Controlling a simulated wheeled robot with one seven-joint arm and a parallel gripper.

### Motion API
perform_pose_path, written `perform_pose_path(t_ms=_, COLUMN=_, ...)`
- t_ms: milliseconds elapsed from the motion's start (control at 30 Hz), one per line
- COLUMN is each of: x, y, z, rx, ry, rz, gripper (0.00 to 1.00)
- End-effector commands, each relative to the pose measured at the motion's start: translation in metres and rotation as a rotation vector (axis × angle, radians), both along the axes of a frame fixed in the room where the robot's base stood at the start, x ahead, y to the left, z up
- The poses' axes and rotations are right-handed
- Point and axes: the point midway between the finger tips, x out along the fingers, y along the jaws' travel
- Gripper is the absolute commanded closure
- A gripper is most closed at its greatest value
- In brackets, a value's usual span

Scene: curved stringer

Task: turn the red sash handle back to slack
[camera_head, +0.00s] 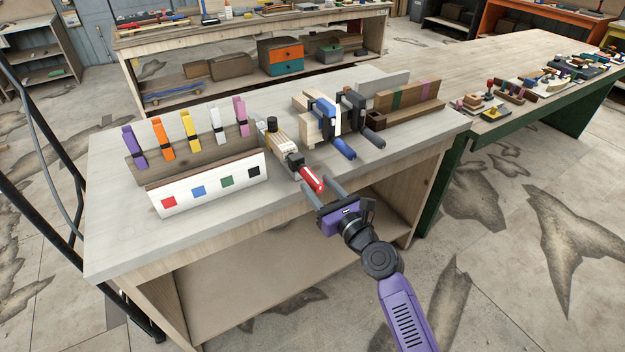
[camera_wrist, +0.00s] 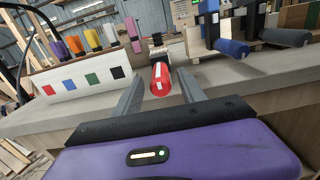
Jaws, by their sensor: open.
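The red sash handle (camera_head: 311,180) with a white stripe sticks out from the front end of a sash clamp on wooden blocks (camera_head: 282,141), near the table's front edge. In the wrist view the red handle (camera_wrist: 160,80) points toward me, between and beyond the two fingertips. My gripper (camera_head: 324,187) is open and empty, with its grey fingers on either side of the handle's near end. I cannot tell whether either finger touches it. The wrist view shows my gripper's fingers (camera_wrist: 160,88) spread apart.
A white box (camera_head: 210,184) with coloured squares and several coloured spring clamps (camera_head: 190,128) stand to the left. Clamps with blue (camera_head: 343,148) and dark grey (camera_head: 372,138) handles jut out to the right. The tabletop (camera_head: 120,225) is bare at front left.

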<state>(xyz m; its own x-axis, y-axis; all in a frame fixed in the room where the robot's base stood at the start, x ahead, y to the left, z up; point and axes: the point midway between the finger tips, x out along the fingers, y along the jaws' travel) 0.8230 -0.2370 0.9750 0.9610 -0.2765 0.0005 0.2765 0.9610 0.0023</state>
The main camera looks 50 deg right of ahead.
Motion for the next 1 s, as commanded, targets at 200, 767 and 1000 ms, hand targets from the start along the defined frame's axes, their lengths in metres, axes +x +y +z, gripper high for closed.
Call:
perform_pose_path(t_ms=200, x=0.025, y=-0.007, z=0.000, rx=0.000, ry=0.000, rz=0.001, gripper=0.52)
perform_pose_path(t_ms=767, x=0.031, y=-0.008, z=0.000, rx=-0.002, ry=0.002, rz=0.000, gripper=0.88)
perform_pose_path(t_ms=1000, x=0.031, y=-0.008, z=0.000, rx=-0.004, ry=0.002, rz=0.000, gripper=1.00)
